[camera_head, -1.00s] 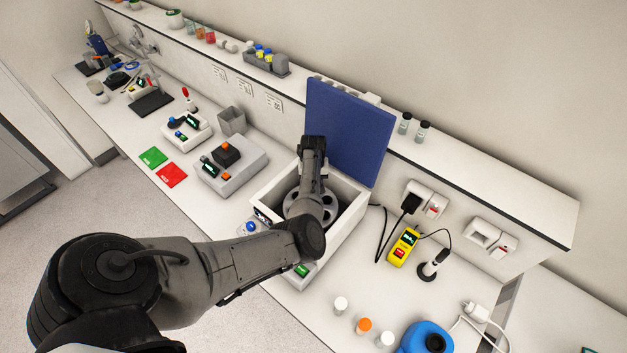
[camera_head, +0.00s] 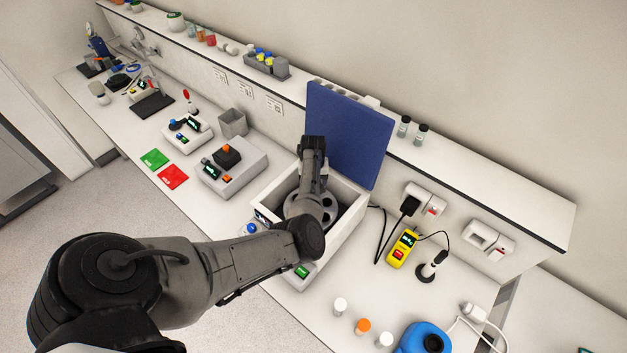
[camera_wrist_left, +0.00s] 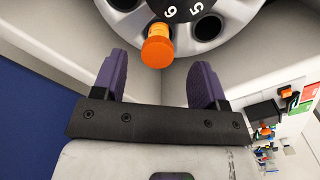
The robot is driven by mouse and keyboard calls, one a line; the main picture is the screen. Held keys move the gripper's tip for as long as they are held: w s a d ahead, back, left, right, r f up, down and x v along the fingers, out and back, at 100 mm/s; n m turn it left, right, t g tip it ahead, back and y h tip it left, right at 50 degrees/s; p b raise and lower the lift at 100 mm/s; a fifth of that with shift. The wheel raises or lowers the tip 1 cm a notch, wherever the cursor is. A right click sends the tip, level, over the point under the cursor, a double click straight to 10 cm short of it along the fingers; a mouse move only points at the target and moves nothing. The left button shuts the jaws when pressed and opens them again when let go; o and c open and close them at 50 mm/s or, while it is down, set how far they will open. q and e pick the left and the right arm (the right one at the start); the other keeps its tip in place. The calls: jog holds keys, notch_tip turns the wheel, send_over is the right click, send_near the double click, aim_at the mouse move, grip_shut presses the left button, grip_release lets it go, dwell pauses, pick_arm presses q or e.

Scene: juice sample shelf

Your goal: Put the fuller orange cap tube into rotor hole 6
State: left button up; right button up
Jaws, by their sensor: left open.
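In the left wrist view, an orange cap tube (camera_wrist_left: 157,50) stands at the rotor (camera_wrist_left: 238,14) beside the number 6. Its cap faces the camera, and its lower body appears to be inside the hole there, though the cap hides most of it. My left gripper (camera_wrist_left: 160,66) is open, its purple fingers on either side of the cap and apart from it. In the head view, my left arm reaches into the open centrifuge and hides part of the rotor (camera_head: 328,210); the fingertips are hidden. Another orange cap tube (camera_head: 363,326) stands on the bench. My right gripper is out of view.
The centrifuge's blue lid (camera_head: 345,132) stands open behind my arm. White cap tubes (camera_head: 340,305) (camera_head: 385,339) flank the bench's orange one, near a blue container (camera_head: 425,338). A yellow device (camera_head: 402,248) lies to the right. An empty dark rotor hole (camera_wrist_left: 208,27) shows beside the number 5.

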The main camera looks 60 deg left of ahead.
pick_arm(q)
notch_tip(320, 180, up, 14)
jog(key=b, duration=0.1)
jog(key=shift+b, duration=0.3)
dwell(0.4)
jog(key=shift+f, duration=0.1)
